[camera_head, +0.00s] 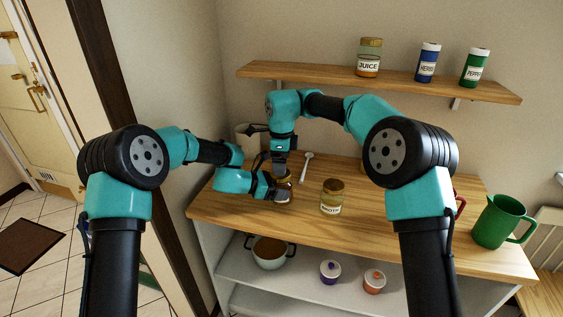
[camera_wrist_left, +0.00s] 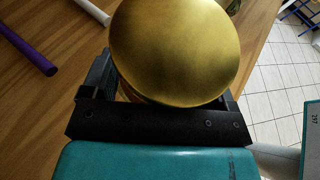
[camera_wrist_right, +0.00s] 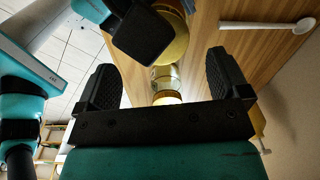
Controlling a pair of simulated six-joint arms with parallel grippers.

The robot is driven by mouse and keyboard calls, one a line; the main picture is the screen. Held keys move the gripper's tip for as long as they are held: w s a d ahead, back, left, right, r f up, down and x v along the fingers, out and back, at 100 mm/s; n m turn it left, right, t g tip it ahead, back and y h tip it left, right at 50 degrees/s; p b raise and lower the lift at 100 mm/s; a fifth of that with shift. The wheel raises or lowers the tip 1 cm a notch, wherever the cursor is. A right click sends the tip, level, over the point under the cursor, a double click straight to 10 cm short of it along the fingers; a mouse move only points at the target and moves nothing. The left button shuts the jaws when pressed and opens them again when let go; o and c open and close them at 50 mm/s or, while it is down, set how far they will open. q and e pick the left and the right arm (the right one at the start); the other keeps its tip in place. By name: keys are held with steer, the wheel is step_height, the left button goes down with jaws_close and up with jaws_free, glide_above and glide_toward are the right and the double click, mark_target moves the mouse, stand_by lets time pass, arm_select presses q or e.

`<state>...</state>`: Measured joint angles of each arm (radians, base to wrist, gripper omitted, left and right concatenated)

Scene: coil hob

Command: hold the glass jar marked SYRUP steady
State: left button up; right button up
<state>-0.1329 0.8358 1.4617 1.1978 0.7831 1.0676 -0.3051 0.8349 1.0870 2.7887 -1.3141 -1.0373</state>
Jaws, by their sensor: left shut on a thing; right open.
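My left gripper (camera_wrist_left: 160,105) is shut around a glass jar with a round gold lid (camera_wrist_left: 175,50), at the left part of the wooden counter. In the head view this jar (camera_head: 283,186) is mostly hidden by my arms, and its label cannot be read. My right gripper (camera_wrist_right: 168,85) is open and empty; in the head view it hangs just above the held jar, pointing down. In the right wrist view, part of the gold lid (camera_wrist_right: 176,42) shows behind a black finger of my left gripper. No readable SYRUP mark shows.
A white spoon (camera_head: 306,168) lies behind. A green jug (camera_head: 499,222) stands far right. The upper shelf (camera_head: 390,84) holds a JUICE jar (camera_head: 369,57) and two shakers. A pot (camera_head: 269,253) sits below.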

steer(key=shift+r, duration=0.1)
steer(key=shift+c, duration=0.7)
step_height(320, 180, up, 7)
steer(key=shift+s+r, duration=0.1)
steer(key=shift+r, duration=0.05)
steer(key=shift+c, duration=0.7)
step_height(320, 180, down, 12)
steer(key=shift+d, duration=0.1)
steer(key=shift+c, duration=0.2)
steer(key=c, duration=0.6)
steer(key=o, duration=1)
steer(key=shift+r, duration=0.1)
